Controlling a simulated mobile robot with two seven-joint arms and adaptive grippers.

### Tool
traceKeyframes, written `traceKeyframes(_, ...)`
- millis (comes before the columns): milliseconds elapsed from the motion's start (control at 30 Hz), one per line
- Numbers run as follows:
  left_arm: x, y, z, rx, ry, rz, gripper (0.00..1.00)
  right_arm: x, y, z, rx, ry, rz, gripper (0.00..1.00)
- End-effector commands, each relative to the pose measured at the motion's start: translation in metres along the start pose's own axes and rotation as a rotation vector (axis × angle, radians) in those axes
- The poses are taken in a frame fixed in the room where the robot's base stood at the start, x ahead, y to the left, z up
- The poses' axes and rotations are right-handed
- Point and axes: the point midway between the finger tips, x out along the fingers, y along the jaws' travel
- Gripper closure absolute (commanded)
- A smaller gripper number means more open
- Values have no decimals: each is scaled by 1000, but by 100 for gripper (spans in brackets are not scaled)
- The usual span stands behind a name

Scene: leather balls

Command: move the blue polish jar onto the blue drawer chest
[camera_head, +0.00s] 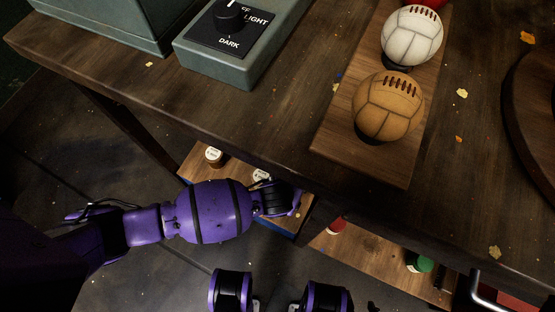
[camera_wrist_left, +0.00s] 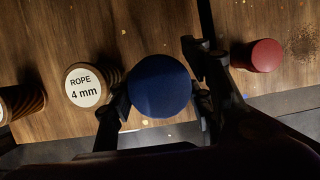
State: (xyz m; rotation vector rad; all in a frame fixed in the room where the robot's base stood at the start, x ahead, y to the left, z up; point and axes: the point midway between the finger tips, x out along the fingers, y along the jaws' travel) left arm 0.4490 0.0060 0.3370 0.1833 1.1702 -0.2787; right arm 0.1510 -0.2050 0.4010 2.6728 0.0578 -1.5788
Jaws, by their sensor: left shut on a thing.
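The blue polish jar (camera_wrist_left: 160,86) shows its round blue lid in the left wrist view. My left gripper (camera_wrist_left: 160,105) is shut on it, with a finger at each side. In the head view the gripper (camera_head: 292,202) is low, beside the wooden shelf under the table, and hides the jar. That shelf (camera_head: 245,188) has blue along its edge. I cannot tell whether this blue belongs to the blue drawer chest; no drawers show. My right gripper is not clearly in view.
White-topped rope spools (camera_head: 213,156) (camera_wrist_left: 84,86) stand left of the jar. A red jar (camera_wrist_left: 265,55) is to its right, and a green one (camera_head: 420,264) further right. Above is the tabletop (camera_head: 270,115), with leather balls (camera_head: 388,106) on a board and a grey-green dial box (camera_head: 240,45).

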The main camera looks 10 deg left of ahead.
Motion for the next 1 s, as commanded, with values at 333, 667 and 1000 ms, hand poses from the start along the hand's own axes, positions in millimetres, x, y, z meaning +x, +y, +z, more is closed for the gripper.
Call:
traceKeyframes(333, 33, 0, -7, 1, -9, -1, 90, 15, 1, 2, -11, 6, -3, 60)
traceKeyframes(667, 34, 0, -8, 1, -9, 0, 47, 13, 2, 5, -6, 0, 1, 60)
traceKeyframes(1000, 33, 0, -8, 1, -9, 0, 34, 13, 2, 5, -4, 0, 2, 60)
